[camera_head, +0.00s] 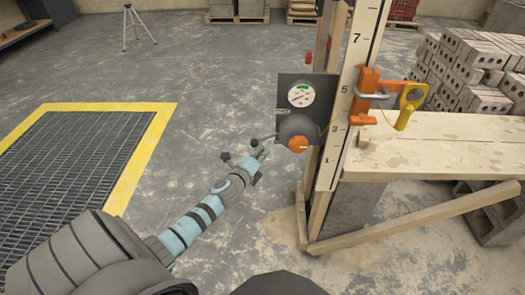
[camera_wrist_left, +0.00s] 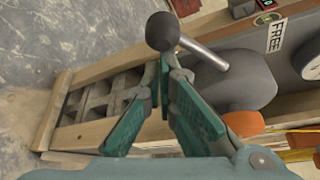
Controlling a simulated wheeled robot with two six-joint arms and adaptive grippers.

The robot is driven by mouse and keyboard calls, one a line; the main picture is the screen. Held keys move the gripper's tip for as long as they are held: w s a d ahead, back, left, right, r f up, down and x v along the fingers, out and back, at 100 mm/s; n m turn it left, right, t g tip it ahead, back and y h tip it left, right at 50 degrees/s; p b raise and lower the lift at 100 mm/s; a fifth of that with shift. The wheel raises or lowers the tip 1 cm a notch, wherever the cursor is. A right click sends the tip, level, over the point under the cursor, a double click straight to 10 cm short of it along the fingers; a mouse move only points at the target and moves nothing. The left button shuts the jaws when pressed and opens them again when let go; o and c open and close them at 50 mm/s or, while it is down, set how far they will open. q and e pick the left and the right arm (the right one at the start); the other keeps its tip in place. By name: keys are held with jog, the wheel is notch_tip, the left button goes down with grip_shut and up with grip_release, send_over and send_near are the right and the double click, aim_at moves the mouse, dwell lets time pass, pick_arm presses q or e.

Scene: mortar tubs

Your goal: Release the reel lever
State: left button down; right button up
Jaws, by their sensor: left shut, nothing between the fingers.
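The reel unit is a grey panel (camera_head: 291,88) on a wooden post, with a round dial (camera_head: 301,96), a dark grey reel drum (camera_head: 292,124) and an orange knob (camera_head: 298,144). In the left wrist view the reel lever is a metal rod with a dark ball end (camera_wrist_left: 162,32), lying over the grey drum (camera_wrist_left: 235,80). A "FREE" label (camera_wrist_left: 275,37) is on the panel. My left gripper (camera_head: 264,151) is just left of the drum, shut and empty. Its fingertips (camera_wrist_left: 164,66) meet right beside the ball in the picture; I cannot tell whether they touch it.
An upright numbered staff (camera_head: 352,85) carries an orange clamp (camera_head: 367,104) right of the reel. A plank bench (camera_head: 440,145) on blocks and a brick stack (camera_head: 465,70) stand farther right. A yellow-edged floor grate (camera_head: 75,150) is at left. The floor between is open.

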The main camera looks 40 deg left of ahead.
aim_at(254, 140)
pick_arm(q)
jog(key=r+m+g+p, duration=0.1)
jog(key=r+m+p, duration=0.1)
jog(key=p, duration=0.3)
jog(key=s+a+r+m+g+y+p, duration=0.1)
jog(key=m+p, duration=0.1)
jog(key=p, duration=0.4)
jog(key=r+m+g+y+p, duration=0.1)
jog(key=r+m+p, duration=0.1)
jog(key=p, duration=0.3)
jog(key=shift+s+a+r+g+p, duration=0.15)
jog(key=shift+a+r+g+p, duration=0.15)
jog(key=shift+a+r, duration=0.1)
jog(key=shift+f, duration=0.15)
jog(key=shift+r+p, duration=0.7)
jog(key=shift+r, duration=0.1)
